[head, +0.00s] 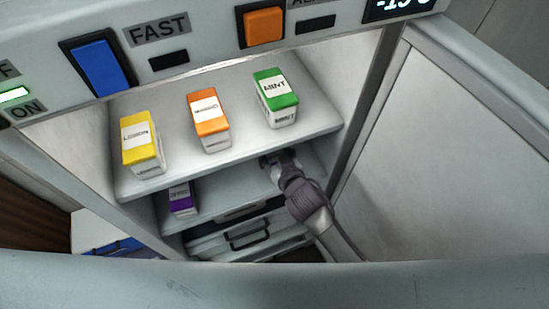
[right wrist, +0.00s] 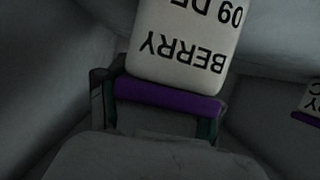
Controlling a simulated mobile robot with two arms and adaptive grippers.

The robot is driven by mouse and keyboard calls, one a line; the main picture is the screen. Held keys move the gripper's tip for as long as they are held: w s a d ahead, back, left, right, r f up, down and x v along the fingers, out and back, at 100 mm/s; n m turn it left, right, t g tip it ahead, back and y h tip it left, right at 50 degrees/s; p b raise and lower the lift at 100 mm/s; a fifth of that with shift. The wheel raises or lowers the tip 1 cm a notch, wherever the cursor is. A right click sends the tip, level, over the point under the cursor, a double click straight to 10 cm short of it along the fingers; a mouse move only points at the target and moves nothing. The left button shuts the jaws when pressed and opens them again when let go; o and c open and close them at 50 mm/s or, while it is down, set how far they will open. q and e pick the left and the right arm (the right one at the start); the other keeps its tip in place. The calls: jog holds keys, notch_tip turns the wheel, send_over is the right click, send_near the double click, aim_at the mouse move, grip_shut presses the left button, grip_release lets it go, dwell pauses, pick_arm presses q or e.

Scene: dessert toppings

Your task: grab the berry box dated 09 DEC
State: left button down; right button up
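In the right wrist view a white box (right wrist: 190,45) with a purple band reads BERRY, upside down, with 09 DE visible and the rest cut off. My right gripper (right wrist: 160,103) has one finger at each side of this box's purple end. I cannot tell whether the fingers press on it. In the head view my right gripper (head: 268,162) reaches into the freezer just under the upper shelf, and the box at it is hidden. Another purple-and-white box (head: 182,198) stands on the lower shelf, left of the gripper. Its print is too small to read. My left gripper is not in view.
The upper shelf (head: 235,140) holds a yellow lemon box (head: 142,143), an orange box (head: 209,121) and a green mint box (head: 275,97). Drawers (head: 245,235) lie below. The open door (head: 440,150) stands at the right. A purple-edged box (right wrist: 312,100) shows at the wrist view's right edge.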

jog(key=c, duration=0.8)
jog(key=shift+c, duration=0.2)
jog(key=shift+r, duration=0.2)
